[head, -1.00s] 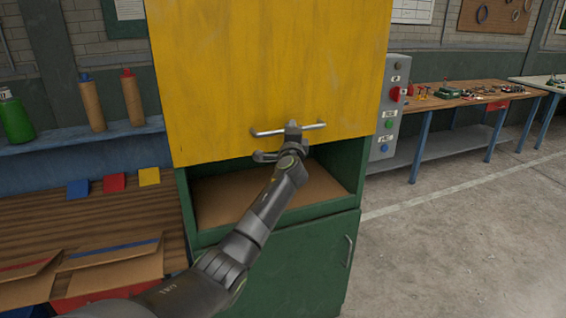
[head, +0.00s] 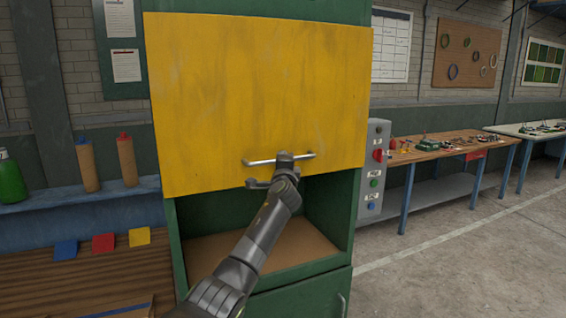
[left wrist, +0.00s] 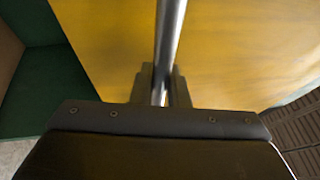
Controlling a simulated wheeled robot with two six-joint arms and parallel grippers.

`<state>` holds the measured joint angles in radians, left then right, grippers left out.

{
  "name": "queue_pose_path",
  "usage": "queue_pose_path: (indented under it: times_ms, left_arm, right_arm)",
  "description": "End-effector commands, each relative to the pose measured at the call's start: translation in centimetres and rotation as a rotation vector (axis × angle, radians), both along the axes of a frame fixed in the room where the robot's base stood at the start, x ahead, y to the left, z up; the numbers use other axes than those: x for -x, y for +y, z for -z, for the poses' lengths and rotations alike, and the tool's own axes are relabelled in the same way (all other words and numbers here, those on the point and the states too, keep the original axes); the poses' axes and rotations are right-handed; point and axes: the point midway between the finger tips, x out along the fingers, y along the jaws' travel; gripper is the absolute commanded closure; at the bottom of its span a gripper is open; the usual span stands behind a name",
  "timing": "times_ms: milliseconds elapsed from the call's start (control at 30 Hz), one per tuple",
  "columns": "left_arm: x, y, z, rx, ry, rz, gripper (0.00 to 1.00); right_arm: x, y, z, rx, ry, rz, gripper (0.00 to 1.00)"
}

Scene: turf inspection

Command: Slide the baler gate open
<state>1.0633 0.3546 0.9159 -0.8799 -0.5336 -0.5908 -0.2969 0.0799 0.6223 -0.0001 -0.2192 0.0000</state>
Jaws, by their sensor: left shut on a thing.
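The yellow baler gate (head: 255,90) covers the upper front of the green baler (head: 341,215). Below its lower edge the chamber stands open, with a brown floor (head: 260,243) showing inside. A horizontal silver bar handle (head: 258,161) is fixed near the gate's lower edge. My left gripper (head: 284,157) is shut on the handle, right of the bar's middle. In the left wrist view the bar (left wrist: 168,40) runs between the two fingers (left wrist: 160,88), with the yellow gate behind it. My right gripper is not in view.
A grey control box (head: 376,170) with coloured buttons is on the baler's right side. A workbench (head: 430,150) with tools stands farther right. Open concrete floor lies at the right.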

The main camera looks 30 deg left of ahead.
Motion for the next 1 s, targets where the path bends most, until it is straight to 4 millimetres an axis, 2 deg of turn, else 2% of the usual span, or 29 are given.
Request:
queue_pose_path:
  times_ms: [33,167,200,633,1000]
  left_arm:
    - [0.0,0.0,0.0,0.000,0.000,-0.002,0.83]
    - [0.0,0.0,0.0,0.000,0.000,-0.001,0.66]
    - [0.0,0.0,0.0,0.000,0.000,-0.001,0.64]
    - [0.6,-0.3,0.2,0.000,-0.001,0.000,0.64]
    - [4.0,-2.1,1.0,0.001,-0.002,0.000,0.64]
  right_arm:
    - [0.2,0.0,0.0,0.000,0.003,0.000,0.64]
    - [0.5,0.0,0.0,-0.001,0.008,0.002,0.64]
    - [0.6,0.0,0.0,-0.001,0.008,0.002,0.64]
    - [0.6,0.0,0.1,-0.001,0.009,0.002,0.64]
    - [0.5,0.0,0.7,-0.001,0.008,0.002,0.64]
